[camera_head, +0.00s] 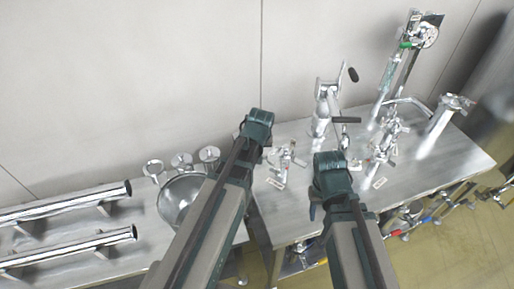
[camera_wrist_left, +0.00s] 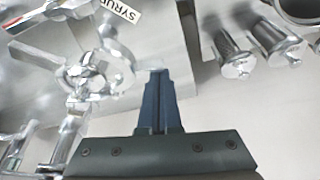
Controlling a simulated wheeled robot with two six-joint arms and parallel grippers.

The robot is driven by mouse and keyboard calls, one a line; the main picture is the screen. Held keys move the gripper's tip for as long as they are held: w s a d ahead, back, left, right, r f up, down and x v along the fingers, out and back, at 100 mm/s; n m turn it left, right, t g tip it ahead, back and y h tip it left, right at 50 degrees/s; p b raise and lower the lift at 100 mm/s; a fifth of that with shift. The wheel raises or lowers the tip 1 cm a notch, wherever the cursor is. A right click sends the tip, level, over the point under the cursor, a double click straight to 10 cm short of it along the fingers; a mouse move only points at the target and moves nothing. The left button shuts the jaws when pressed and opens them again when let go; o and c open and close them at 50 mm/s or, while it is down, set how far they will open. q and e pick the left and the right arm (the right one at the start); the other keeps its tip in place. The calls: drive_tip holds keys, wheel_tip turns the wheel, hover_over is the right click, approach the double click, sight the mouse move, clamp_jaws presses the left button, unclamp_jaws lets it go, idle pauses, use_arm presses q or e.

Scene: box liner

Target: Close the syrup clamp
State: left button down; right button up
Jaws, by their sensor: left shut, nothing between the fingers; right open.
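The syrup clamp fitting (camera_wrist_left: 82,76) is a shiny metal ring with lever handles and a small red mark, at the left in the left wrist view. A white label reading SYRUP (camera_wrist_left: 120,10) lies beside it. In the head view, a small metal fitting (camera_head: 286,160) that looks like the same one stands on the bench, right of my left gripper (camera_head: 257,122). In the wrist view, my left gripper (camera_wrist_left: 157,98) is shut and empty, its tips right of the clamp; I cannot tell whether they touch. My right gripper (camera_head: 331,168) is open, its fingers largely hidden.
Taller metal fittings (camera_head: 388,140) and a dark-handled device (camera_head: 327,105) stand farther right on the metal bench (camera_head: 440,155). A round bowl (camera_head: 180,198) and several capped cylinders (camera_head: 209,155) sit left of my left arm. Two long pipes (camera_head: 65,205) lie at far left.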

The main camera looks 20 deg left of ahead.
sight(273, 162)
use_arm(q)
drive_tip(key=d+n, duration=0.1)
drive_tip(key=n, duration=0.2)
drive_tip(key=s+d+n+g+y, duration=0.1)
drive_tip(key=d+n, duration=0.1)
drive_tip(key=n, duration=0.1)
drive_tip(key=s+d+n+g+y, duration=0.1)
drive_tip(key=d+n, duration=0.1)
drive_tip(key=n, duration=0.1)
drive_tip(key=shift+d, duration=0.55)
idle(0.5)
